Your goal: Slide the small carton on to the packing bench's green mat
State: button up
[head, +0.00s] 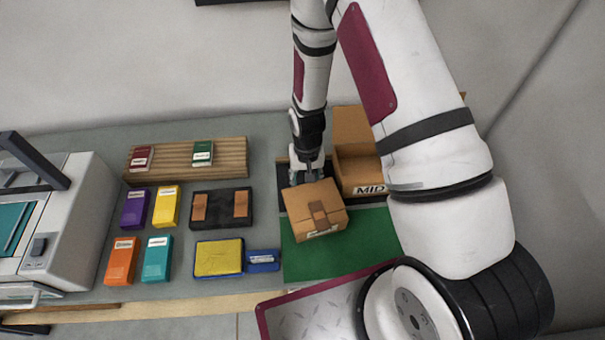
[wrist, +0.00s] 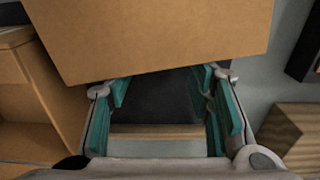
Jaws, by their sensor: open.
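The small carton (head: 316,208) is a closed brown box with a tape strip on top. In the head view it sits turned a little, on the far part of the green mat (head: 312,260), with its far side near the mat's far edge. My gripper (head: 307,178) is at the carton's far side, pointing down. In the wrist view the carton (wrist: 160,35) fills the top, just beyond the open teal-padded fingers (wrist: 165,100). Nothing shows between the fingers. I cannot tell whether they touch the carton.
An open brown box marked MID (head: 358,170) stands right of the carton. Left are a dark tray (head: 222,222), a yellow-topped blue box (head: 219,258), a small blue box (head: 263,261), coloured packs and a wooden rack (head: 176,158). A grey machine (head: 60,215) stands far left. The mat's near part is clear.

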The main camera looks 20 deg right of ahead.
aim_at(309, 201)
jog(key=shift+s+a+p, duration=0.2)
jog(key=shift+s+p, duration=0.15)
jog(key=shift+s, duration=0.6)
jog(key=shift+s+a+p, duration=0.15)
jog(key=shift+s+p, duration=0.2)
jog(key=shift+s, duration=0.6)
jog(key=shift+s+a, duration=0.25)
jog(key=shift+s, duration=0.95)
jog(key=shift+s+a, duration=0.25)
jog(key=shift+s, duration=0.95)
jog(key=shift+w, duration=0.2)
jog(key=shift+w+d, duration=0.15)
jog(key=shift+w, duration=0.4)
jog(key=shift+r, duration=3.5)
